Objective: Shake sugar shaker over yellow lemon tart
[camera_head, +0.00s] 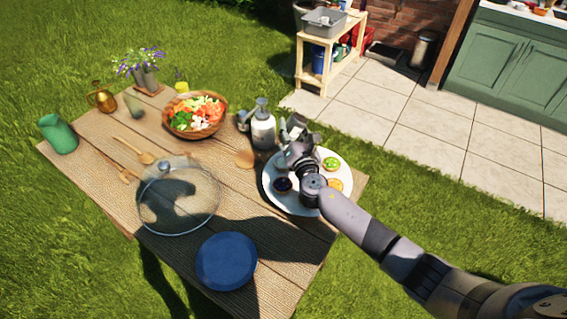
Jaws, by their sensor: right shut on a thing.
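A white sugar shaker (263,132) with a grey top stands out upright near the table's back right edge. My right gripper (268,127) is shut on it, reaching in from the right; I cannot tell whether its base touches the table. A white plate (272,203) lies under my right wrist, holding small tarts. A yellow-orange tart (337,185), which looks like the lemon one, is at the plate's right, partly hidden by my arm. A green-topped tart (331,164) sits behind it, and a dark tart (282,186) is at the left. My left gripper is not in view.
A salad bowl (196,132) stands left of the shaker. A glass lid (178,205), a blue plate (226,261) and wooden utensils (135,151) lie on the wooden table (95,160). A green jug (59,135) and a flower pot (145,78) stand farther left.

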